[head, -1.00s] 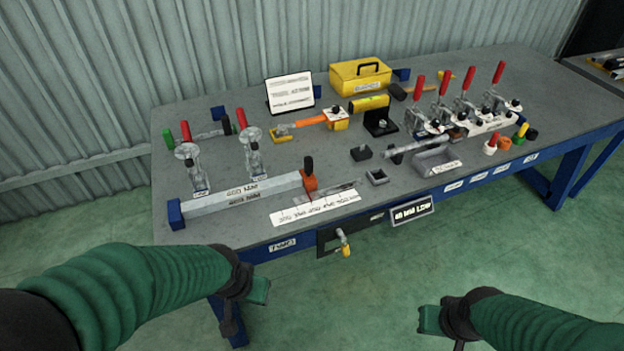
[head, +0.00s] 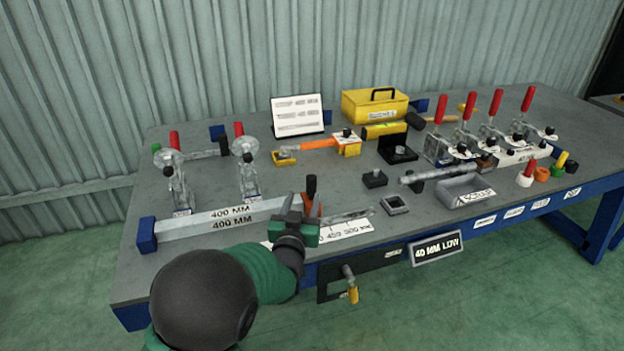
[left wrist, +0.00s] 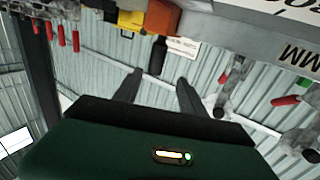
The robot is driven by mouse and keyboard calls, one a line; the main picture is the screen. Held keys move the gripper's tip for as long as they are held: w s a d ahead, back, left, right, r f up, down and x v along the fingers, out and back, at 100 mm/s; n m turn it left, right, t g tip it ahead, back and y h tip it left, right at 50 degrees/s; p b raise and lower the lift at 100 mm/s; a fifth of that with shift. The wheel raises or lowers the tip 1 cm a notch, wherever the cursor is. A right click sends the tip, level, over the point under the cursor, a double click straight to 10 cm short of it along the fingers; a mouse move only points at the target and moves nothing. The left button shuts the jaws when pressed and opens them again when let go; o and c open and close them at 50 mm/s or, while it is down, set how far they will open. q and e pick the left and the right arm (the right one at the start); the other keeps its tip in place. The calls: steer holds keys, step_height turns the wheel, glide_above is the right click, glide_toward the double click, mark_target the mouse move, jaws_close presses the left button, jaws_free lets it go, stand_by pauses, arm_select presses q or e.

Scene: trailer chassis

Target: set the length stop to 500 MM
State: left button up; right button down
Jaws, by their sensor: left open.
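The length stop is an orange block (head: 314,210) with an upright black handle (head: 311,185), at the right end of a grey square bar (head: 195,225) marked 400 MM. My left gripper (head: 298,204) is in front of the stop, partly hiding it. In the left wrist view its two fingers (left wrist: 157,88) are apart, with the black handle (left wrist: 158,55) beyond and between their tips; contact cannot be told. The orange block (left wrist: 163,18) shows there too. A white scale strip (head: 350,230) lies right of the gripper, its left part hidden. My right gripper is out of view.
Two clear-topped clamps (head: 245,165) stand behind the bar. A metal strip (head: 348,215) lies just right of the stop. A small dark open block (head: 395,205) and a grey tray (head: 466,192) stand further right. A yellow valve handle (head: 352,294) hangs at the front edge.

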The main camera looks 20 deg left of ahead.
mark_target(314, 176)
arm_select(q)
steer(key=w+b, duration=0.1)
steer(key=w, duration=1)
steer(key=shift+w+a, duration=0.4)
steer(key=shift+a, duration=0.05)
steer(key=shift+c, duration=0.2)
steer(key=shift+d, duration=0.25)
steer(key=c, duration=0.5)
steer(key=shift+a, duration=0.1)
jaws_close()
